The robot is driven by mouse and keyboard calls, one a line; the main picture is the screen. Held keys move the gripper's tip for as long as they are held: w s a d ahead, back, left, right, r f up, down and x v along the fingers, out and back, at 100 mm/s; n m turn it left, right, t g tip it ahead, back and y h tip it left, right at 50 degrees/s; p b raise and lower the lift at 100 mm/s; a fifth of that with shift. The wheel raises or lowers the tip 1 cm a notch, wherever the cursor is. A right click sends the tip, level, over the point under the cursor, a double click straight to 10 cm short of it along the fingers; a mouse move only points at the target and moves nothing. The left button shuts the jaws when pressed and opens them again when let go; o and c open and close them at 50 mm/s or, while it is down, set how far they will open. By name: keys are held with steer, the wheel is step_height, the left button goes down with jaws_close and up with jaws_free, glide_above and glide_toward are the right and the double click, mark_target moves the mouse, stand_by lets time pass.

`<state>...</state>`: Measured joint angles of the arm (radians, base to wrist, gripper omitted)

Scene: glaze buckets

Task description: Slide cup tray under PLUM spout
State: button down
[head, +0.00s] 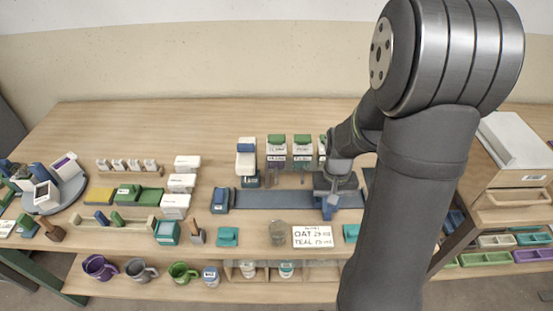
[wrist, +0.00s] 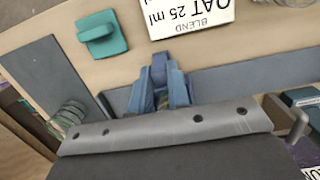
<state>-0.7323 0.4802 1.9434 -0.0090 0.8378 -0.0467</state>
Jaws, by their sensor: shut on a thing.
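My gripper (head: 329,208) is at the right part of the long slate-blue rail (head: 270,199), in front of the dispensers. In the wrist view my gripper (wrist: 160,90) is shut on a narrow blue upright piece (wrist: 159,68), which looks like the cup tray's handle. The rest of the tray is hidden by my gripper and wrist. Green-lidded dispensers (head: 277,150) (head: 302,150) stand behind the rail, with clear spouts below them. Another at the right is partly covered by my arm. I cannot read which label is PLUM.
A recipe card (head: 312,237) reading OAT and TEAL lies in front of the rail, beside a clear cup (head: 278,232). A blue block (head: 220,200) sits at the rail's left end. Teal blocks (head: 228,237) (wrist: 100,30) lie nearer the front edge. The rail between block and gripper is clear.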

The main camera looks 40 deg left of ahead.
steer(key=shift+s+a, duration=3.8)
steer(key=shift+a, duration=0.1)
steer(key=shift+s+a, duration=1.45)
steer(key=c, duration=1.5)
jaws_free()
steer(key=shift+o, duration=0.2)
step_height(320, 180, up, 7)
steer(key=shift+d, duration=0.1)
